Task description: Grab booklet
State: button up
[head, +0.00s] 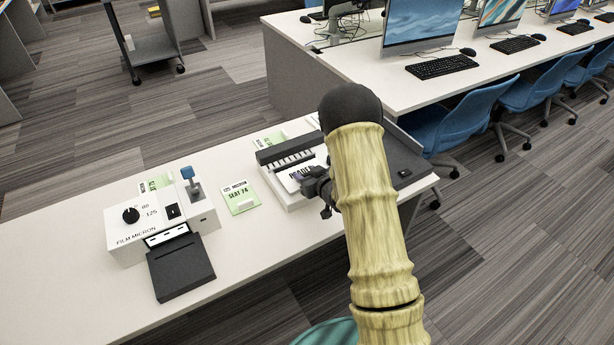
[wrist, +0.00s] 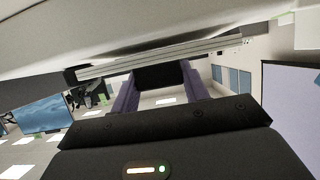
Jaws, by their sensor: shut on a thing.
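My gripper (head: 318,185) is at the white device (head: 290,203) on the near table, partly hidden behind my arm. The rest of the lettering is hidden by my gripper and arm. In the wrist view my gripper's fingers (wrist: 160,84) stand on either side of a dark block, below a pale, layered edge that crosses the picture. I cannot tell whether the booklet touches the device.
A film micron device (head: 128,239) with a black tray stands at left on the near table. Green cards (head: 240,197) lie between the two devices. A dark panel (head: 401,167) is right of my arm. Computers (head: 421,25) and blue chairs (head: 468,117) stand behind.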

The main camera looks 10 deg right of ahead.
aim_at(307, 173)
notch_tip(307, 173, up, 9)
jog(key=shift+r, duration=0.1)
dwell(0.7)
